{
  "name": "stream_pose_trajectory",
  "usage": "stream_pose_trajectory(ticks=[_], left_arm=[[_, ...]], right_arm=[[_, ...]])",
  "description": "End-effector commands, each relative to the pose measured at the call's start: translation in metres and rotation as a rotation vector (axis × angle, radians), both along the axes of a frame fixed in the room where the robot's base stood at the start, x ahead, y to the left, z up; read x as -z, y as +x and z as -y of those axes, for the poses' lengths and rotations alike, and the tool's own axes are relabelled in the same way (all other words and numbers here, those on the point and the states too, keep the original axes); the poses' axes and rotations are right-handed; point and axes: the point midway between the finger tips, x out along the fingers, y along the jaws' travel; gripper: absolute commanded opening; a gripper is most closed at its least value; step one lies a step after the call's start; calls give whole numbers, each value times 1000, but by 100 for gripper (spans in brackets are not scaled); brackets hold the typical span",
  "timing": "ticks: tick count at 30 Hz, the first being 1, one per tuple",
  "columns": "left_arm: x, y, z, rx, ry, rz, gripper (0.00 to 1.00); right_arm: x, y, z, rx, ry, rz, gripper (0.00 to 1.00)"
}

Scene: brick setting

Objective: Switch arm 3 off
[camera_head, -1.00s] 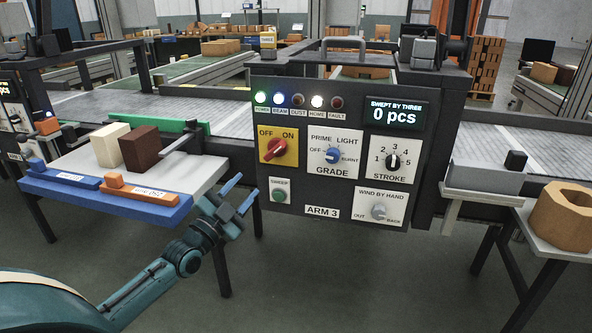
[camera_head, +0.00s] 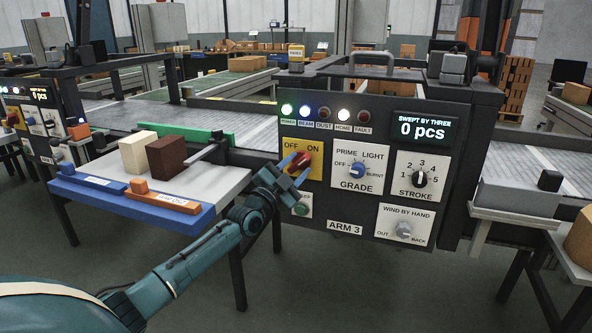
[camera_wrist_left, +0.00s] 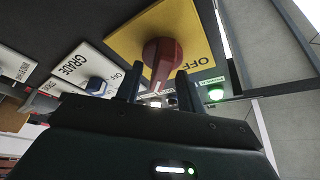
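The ARM 3 panel (camera_head: 345,228) carries a red OFF/ON rotary switch (camera_head: 301,164) on a yellow plate (camera_head: 317,172). My left gripper (camera_head: 293,168) is at the switch, its fingers apart on either side of the red handle and hiding part of it. In the left wrist view the red handle (camera_wrist_left: 162,55) shows between and beyond the two open fingertips (camera_wrist_left: 158,84); I cannot tell whether they touch it. The POWER lamp (camera_head: 287,109) is lit green, BEAM blue and HOME white; DUST and FAULT look dark. The display (camera_head: 422,130) reads 0 pcs. My right gripper is not in view.
The blue GRADE knob (camera_head: 358,170), STROKE knob (camera_head: 419,179) and grey hand-wind knob (camera_head: 404,229) are right of the switch. A green button (camera_head: 301,209) sits just below the gripper. A tray table (camera_head: 228,178) with a cream and a brown block stands at left.

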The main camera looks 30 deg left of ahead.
Motion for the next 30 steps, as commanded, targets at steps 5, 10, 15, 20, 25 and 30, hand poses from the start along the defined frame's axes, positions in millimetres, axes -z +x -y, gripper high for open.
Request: stream_pose_trajectory(ticks=[5,10,15,20,25,30], left_arm=[[-1,3,0,0,0,0,38],[-1,3,0,0,0,0,37],[-1,2,0,0,-1,0,23],[-1,2,0,0,-1,0,10],[-1,2,0,0,-1,0,0],[-1,2,1,1,-5,0,0]], right_arm=[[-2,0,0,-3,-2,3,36],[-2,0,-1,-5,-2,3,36],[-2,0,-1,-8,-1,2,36],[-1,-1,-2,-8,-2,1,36],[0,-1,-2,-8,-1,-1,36],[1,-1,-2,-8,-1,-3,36]])
